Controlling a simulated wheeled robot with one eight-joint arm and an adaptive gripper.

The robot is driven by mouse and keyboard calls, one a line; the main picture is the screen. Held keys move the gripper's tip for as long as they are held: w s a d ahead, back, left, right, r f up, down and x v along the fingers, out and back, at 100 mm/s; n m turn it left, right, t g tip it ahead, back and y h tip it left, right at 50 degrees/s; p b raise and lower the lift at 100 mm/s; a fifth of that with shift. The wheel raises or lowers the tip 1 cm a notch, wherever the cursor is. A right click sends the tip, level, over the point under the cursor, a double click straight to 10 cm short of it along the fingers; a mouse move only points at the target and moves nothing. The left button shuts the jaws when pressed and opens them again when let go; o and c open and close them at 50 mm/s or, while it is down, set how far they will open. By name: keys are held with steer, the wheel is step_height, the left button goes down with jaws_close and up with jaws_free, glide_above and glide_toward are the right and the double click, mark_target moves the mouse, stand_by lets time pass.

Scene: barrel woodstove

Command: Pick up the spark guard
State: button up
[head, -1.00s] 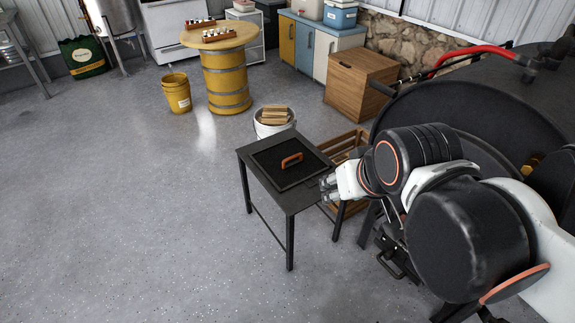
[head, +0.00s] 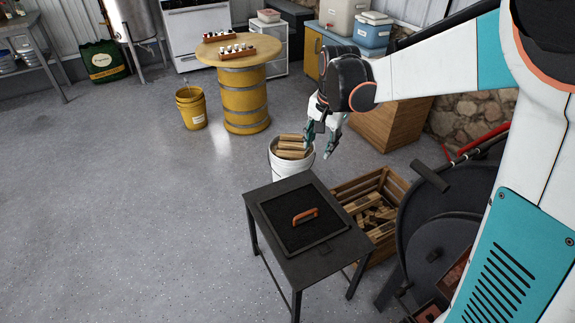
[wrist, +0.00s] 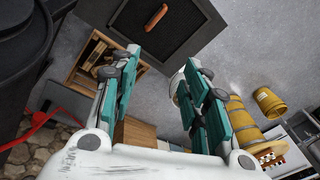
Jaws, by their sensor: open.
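The spark guard (head: 285,226) is a flat, dark mesh panel with a dark frame and an orange handle (head: 305,216) on top. It lies flat on a small black metal table (head: 337,262). My gripper (head: 318,153) is open and empty, raised beyond the table's far edge, with its teal fingers pointing down. In the wrist view my gripper's fingers (wrist: 160,65) are spread wide with nothing between them. The spark guard (wrist: 180,33) shows at the top of that view, beyond the fingertips, apart from them, partly cut off by the picture's edge.
A white bucket of split wood (head: 283,165) stands behind the table. A wooden crate of logs (head: 345,185) is at its right, and the black barrel stove (head: 440,225) is further right. A yellow barrel table (head: 243,98) stands farther back. Floor at left is clear.

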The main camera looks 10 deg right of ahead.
steer(key=w+f+m+g+p, duration=0.15)
steer(key=w+f+m, duration=0.25)
steer(key=w+f, duration=0.6)
steer(key=m+g, duration=0.3)
glide_toward(305, 216)
steer(key=shift+s+d+f+b, duration=0.15)
steer(key=shift+f+b, duration=1.05)
steer(key=shift+f, duration=1.1)
steer(key=shift+s+d+f+b, duration=0.1)
steer(key=shift+f+b, duration=1.1)
steer(key=shift+f, duration=1.1)
steer(key=shift+r, duration=0.1)
jaws_close()
